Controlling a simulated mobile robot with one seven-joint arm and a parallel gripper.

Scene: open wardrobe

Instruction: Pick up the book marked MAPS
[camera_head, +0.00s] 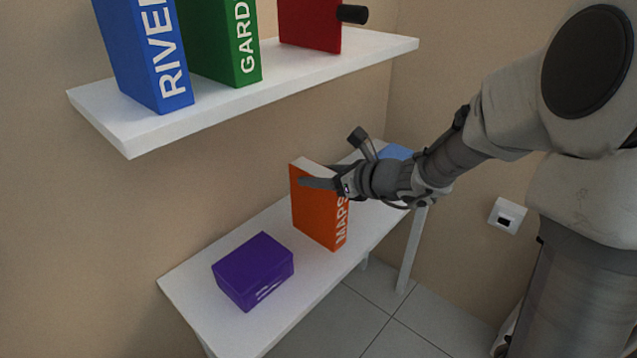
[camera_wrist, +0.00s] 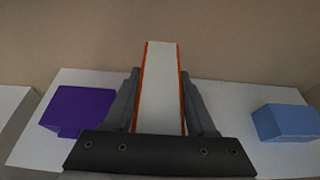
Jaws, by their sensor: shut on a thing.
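The orange book marked MAPS (camera_head: 317,214) stands upright on the lower white shelf (camera_head: 185,288) in the head view. My gripper (camera_head: 318,181) reaches in from the right and is shut on the upper part of the book. In the wrist view my gripper (camera_wrist: 162,110) has one finger on each side of the book (camera_wrist: 160,85), whose pale page edge faces the camera between the orange covers. The gripper hides part of the book's upper right and its lettering. The book's bottom appears to be at the shelf surface; I cannot tell whether it touches.
A purple box-like object (camera_head: 252,270) lies left of the book on the lower shelf. A blue object (camera_wrist: 285,122) lies on its other side. The upper shelf (camera_head: 240,103) holds blue, green and red books overhead. A wall socket (camera_head: 507,216) is at right.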

